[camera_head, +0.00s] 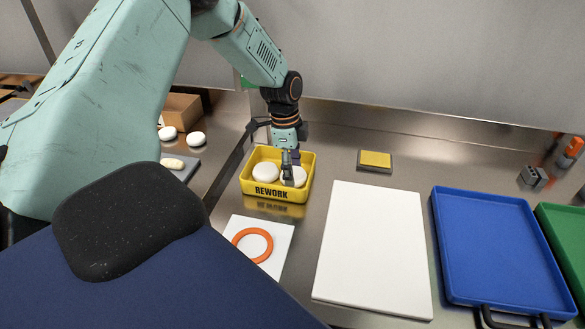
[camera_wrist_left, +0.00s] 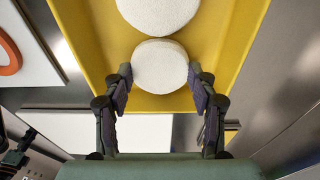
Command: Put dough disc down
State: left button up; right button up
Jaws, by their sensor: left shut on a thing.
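My left gripper (camera_head: 287,172) reaches down into the yellow bin marked REWORK (camera_head: 271,194). It is shut on a white dough disc (camera_head: 299,177) at the right side of the bin. In the left wrist view the same held disc (camera_wrist_left: 160,62) sits between the two fingers of the left gripper (camera_wrist_left: 160,78), over the yellow bin floor (camera_wrist_left: 222,40). Whether it touches the floor I cannot tell. A second dough disc (camera_head: 265,172) lies beside it in the bin and also shows in the wrist view (camera_wrist_left: 158,14). My right gripper is not in view.
A white card with an orange ring (camera_head: 239,258) lies in front of the bin. A white board (camera_head: 373,250), a blue tray (camera_head: 500,250) and a green tray (camera_head: 565,235) are to the right. A yellow pad (camera_head: 376,159) lies behind. More dough discs (camera_head: 196,139) are at left.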

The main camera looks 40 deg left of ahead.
pick_arm(q)
jog(key=shift+f, duration=0.1)
jog(key=o, duration=0.9)
jog(key=shift+o, duration=1.1)
jog(key=shift+r, duration=0.2)
notch_tip(320, 180, up, 12)
jog(key=a+p, duration=0.1)
jog(key=shift+s+p, duration=0.2)
jog(key=shift+p, duration=0.1)
jog(key=shift+a, duration=0.1)
